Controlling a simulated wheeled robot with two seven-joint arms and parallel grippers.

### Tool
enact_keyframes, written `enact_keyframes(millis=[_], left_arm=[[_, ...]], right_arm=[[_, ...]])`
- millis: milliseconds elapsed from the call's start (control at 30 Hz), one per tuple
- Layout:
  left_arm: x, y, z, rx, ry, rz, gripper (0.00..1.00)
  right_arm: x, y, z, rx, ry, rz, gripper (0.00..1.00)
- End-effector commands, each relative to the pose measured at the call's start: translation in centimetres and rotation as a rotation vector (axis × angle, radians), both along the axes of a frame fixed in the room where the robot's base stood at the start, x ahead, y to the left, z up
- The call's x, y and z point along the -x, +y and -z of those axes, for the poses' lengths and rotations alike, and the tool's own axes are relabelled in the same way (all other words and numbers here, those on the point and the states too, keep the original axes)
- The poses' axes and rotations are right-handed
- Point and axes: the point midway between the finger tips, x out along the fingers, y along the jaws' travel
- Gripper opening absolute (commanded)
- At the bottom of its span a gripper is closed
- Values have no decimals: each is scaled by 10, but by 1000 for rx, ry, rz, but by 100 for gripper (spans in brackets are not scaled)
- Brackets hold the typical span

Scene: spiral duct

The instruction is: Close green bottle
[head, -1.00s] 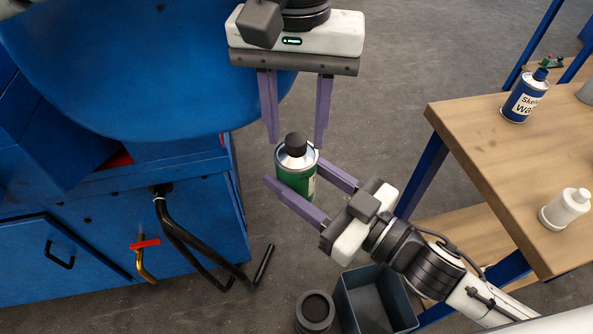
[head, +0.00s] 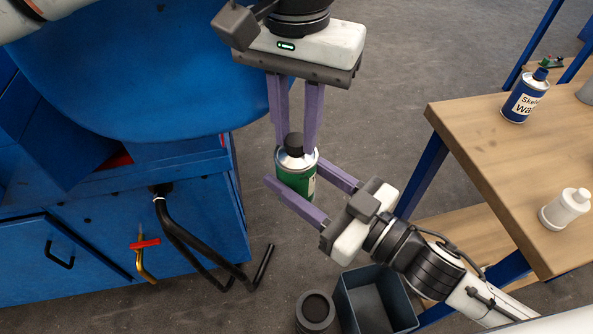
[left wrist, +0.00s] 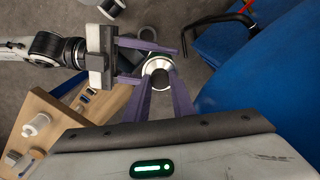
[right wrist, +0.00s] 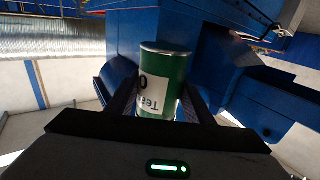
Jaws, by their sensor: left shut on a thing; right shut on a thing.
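The green bottle (head: 297,176) has a silver top and a black cap (head: 293,144) seated on it. My right gripper (head: 312,180) is shut on the bottle's body and holds it upright in the air; the right wrist view shows the green body (right wrist: 164,84) with a white label between its fingers. My left gripper (head: 295,144) comes from above with its fingers closed on the black cap. In the left wrist view the cap (left wrist: 159,78) sits between the left fingertips, over the silver top (left wrist: 158,64). The cap's threads are hidden.
A wooden table (head: 500,170) at the right holds a blue bottle (head: 525,96) and a white bottle (head: 565,208). A blue machine (head: 170,70) fills the left. A dark bin (head: 375,300) and a grey round container (head: 315,311) stand below on the floor.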

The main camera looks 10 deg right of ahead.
Motion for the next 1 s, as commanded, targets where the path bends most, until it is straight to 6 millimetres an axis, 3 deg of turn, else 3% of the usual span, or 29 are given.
enact_keyframes(millis=[300,333,433,767,1000], left_arm=[[0,0,0,-1,-1,46,0],[0,0,0,-1,-1,46,24],[0,0,0,-1,-1,45,41],[0,0,-4,0,-1,44,41],[0,0,-34,1,-2,43,41]], right_arm=[[0,0,-1,-1,-3,0,0],[0,0,-1,-1,-3,0,0],[0,0,-1,-1,-3,0,0],[0,0,-1,-1,-3,-1,0],[0,0,-1,-1,-3,-1,0]])
